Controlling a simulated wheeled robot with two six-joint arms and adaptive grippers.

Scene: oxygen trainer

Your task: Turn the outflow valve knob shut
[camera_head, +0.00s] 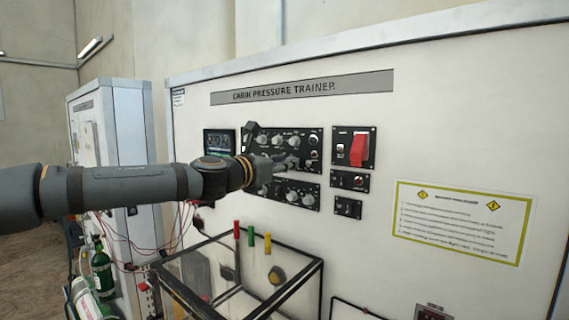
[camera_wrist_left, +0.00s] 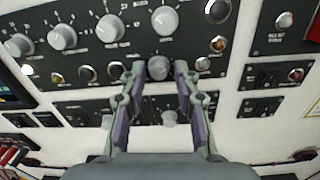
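My left arm comes in from the left in the head view, and its gripper (camera_head: 283,164) is at the middle of the black control panel (camera_head: 313,150). In the left wrist view the left gripper's fingers (camera_wrist_left: 159,70) are apart, one on each side of a small grey knob (camera_wrist_left: 158,73). I cannot tell whether the fingertips touch it. Larger grey knobs (camera_wrist_left: 165,20) sit in a row above it, and another knob (camera_wrist_left: 169,117) shows below, between the fingers. Labels are too blurred to tell which is the outflow valve knob. My right gripper is not in view.
A red guarded switch (camera_head: 358,149) and smaller switch panels (camera_head: 348,207) are right of the knobs. A dark-framed stand (camera_head: 300,284) is below, near red, green and yellow handles (camera_head: 251,237). Green cylinders (camera_head: 102,272) stand at lower left.

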